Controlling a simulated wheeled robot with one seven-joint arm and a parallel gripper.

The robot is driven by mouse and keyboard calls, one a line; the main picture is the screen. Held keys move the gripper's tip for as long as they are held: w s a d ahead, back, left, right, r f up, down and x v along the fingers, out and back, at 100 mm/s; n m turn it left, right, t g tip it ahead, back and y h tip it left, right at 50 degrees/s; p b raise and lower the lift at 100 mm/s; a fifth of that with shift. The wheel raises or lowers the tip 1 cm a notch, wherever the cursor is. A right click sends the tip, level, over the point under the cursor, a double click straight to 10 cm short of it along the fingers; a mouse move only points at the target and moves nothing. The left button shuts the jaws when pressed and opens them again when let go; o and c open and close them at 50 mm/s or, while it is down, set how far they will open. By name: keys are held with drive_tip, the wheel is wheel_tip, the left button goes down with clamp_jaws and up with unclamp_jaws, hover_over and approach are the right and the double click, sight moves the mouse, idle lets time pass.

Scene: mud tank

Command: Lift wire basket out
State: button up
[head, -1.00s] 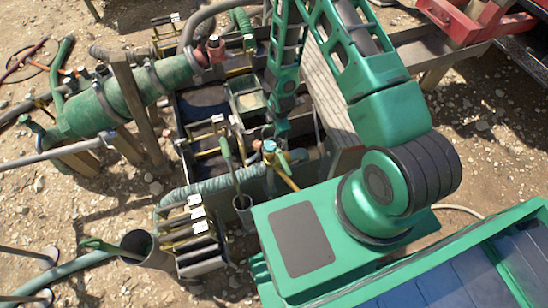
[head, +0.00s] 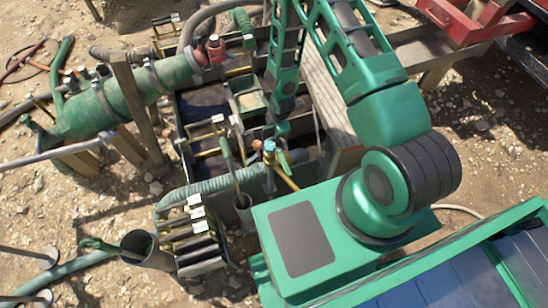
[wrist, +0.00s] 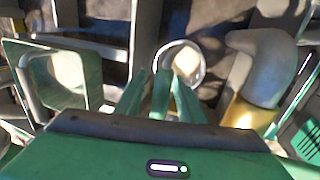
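I cannot make out a wire basket for sure in either view. The mud tank (head: 172,130) is a dark open box with several compartments, left of my arm in the head view. My gripper (head: 274,150) is low over the tank's near right part, and its tips are hard to see among the handles there. In the wrist view, the green fingers of my gripper (wrist: 163,95) point at a pale metal ring (wrist: 181,50) just beyond them. I cannot tell whether they touch it or how far apart they are.
A yellow-and-grey pipe (wrist: 250,85) lies close right of the fingers. A green square frame (wrist: 15,75) is on the left. Slatted gates (head: 190,235) and a ribbed hose (head: 225,182) lie in front.

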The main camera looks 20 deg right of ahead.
clamp_jaws()
idle(1.4)
